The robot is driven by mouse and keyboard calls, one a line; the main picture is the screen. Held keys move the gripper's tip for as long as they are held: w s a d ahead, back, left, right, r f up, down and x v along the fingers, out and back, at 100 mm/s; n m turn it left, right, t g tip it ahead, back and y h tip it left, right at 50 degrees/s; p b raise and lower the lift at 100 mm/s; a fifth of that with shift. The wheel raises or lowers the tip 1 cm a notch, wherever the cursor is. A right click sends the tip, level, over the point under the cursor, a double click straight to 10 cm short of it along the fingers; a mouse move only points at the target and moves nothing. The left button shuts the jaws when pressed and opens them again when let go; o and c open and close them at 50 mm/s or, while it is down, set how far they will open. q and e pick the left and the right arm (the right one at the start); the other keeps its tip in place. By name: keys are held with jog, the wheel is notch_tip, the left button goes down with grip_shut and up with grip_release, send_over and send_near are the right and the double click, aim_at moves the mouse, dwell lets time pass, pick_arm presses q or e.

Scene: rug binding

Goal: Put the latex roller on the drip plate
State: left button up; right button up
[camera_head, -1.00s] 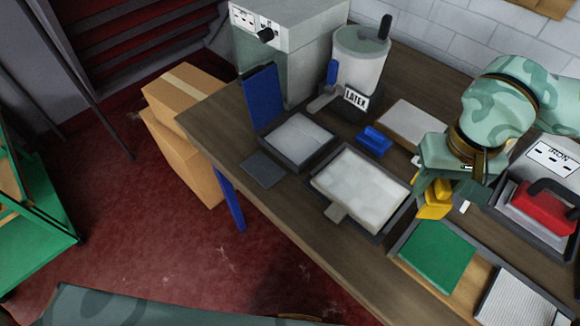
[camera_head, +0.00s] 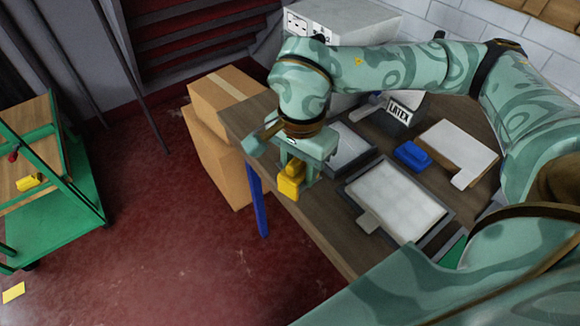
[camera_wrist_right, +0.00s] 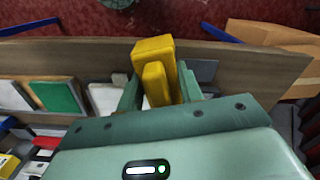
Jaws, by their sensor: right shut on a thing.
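My right gripper (camera_head: 296,160) is shut on a yellow, block-shaped thing (camera_head: 291,181). I take it for the latex roller, though no roller drum shows. It also shows between the fingers in the wrist view (camera_wrist_right: 155,62), in the air over the table's near edge. A flat dark grey plate, likely the drip plate, shows in the wrist view (camera_wrist_right: 205,70) just right of the fingers. In the head view my gripper hides it. The yellow thing looks apart from the plate. My left gripper is not in view.
A dark tray with a white surface (camera_head: 398,200) lies right of the gripper. A blue block (camera_head: 411,155) and the container labelled LATEX (camera_head: 401,113) stand beyond. Cardboard boxes (camera_head: 220,105) stand off the table's left end. A green shelf trolley (camera_head: 60,222) is far left.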

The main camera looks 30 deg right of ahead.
jog(key=shift+f+m, duration=0.3)
jog(key=shift+m, duration=0.7)
jog(key=shift+w+d+f+m, duration=0.15)
jog(key=shift+w+d+m, duration=0.1)
jog(key=shift+m, duration=0.25)
jog(key=w+d+f+b, duration=0.1)
jog(key=w+d+f, duration=0.1)
jog(key=w+f, duration=0.1)
jog(key=w+d+f+b, duration=0.1)
jog(key=w+d+f, duration=0.1)
jog(key=w, duration=0.2)
jog(key=w+d+f+b, duration=0.1)
jog(key=w+d+f, duration=0.2)
jog(key=shift+w+f, duration=0.3)
jog(key=shift+f, duration=0.05)
jog(key=shift+w+d+f, duration=0.1)
jog(key=shift+w+f, duration=0.05)
jog(key=shift+f, duration=0.05)
jog(key=shift+w+d+f+b, duration=0.1)
jog(key=shift+f+b, duration=0.2)
jog(key=shift+f, duration=0.6)
jog(key=shift+w+d+f+b, duration=0.1)
jog(key=shift+f+b, duration=0.15)
jog(key=shift+f, duration=0.65)
jog(key=o, duration=0.9)
jog(key=shift+f, duration=0.1)
